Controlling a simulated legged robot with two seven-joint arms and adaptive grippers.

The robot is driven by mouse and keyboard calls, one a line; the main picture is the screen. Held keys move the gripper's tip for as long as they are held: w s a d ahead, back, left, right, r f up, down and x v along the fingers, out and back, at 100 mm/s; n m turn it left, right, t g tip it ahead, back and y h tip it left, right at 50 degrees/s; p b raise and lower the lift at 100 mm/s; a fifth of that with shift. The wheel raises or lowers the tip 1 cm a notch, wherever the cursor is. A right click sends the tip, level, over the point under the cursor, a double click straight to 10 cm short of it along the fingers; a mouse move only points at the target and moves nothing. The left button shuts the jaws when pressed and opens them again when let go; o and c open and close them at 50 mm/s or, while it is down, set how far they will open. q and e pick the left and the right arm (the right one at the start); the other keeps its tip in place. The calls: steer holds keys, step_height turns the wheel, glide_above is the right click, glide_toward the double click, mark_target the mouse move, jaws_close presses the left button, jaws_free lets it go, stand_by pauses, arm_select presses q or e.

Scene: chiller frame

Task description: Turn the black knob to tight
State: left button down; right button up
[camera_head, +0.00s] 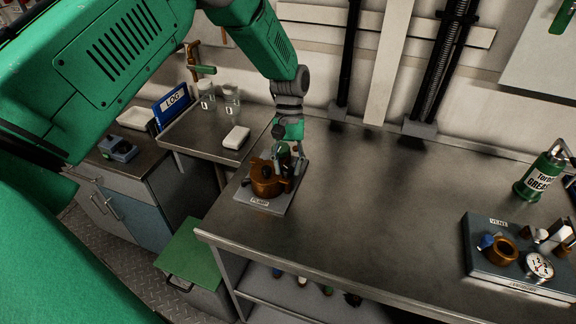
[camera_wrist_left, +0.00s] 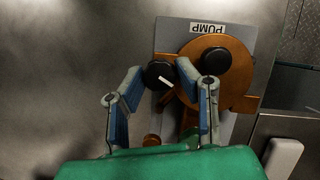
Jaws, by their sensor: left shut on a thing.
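The pump (camera_head: 266,187) is an orange-brown round body on a grey plate labelled PUMP (camera_head: 280,203), at the left part of the steel bench. In the left wrist view, a black knob (camera_wrist_left: 159,74) with a white pointer mark sits beside the round pump body (camera_wrist_left: 240,82). My left gripper (camera_wrist_left: 159,72) reaches down from above, its two blue-grey fingers on either side of this knob, shut on it. A second black round cap (camera_wrist_left: 216,61) sits on the pump body, just outside the right finger. In the head view the left gripper (camera_head: 290,158) partly hides the pump.
A grey vent block (camera_head: 480,262) with a brass ring and gauge stands at the right, near a green grease can (camera_head: 541,175). Jars (camera_head: 231,101), a white block (camera_head: 236,138) and a blue LOG binder (camera_head: 174,103) lie on the left side bench. The bench middle is clear.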

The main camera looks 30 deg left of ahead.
arm_select(q)
steer(key=shift+w, duration=0.15)
stand_by(0.3)
steer(key=c, duration=1.2)
jaws_free()
steer(key=shift+f, duration=0.1)
steer(key=shift+a, duration=0.1)
steer(key=shift+v, duration=4)
steer(key=shift+w, duration=0.15)
steer(key=shift+f, duration=0.1)
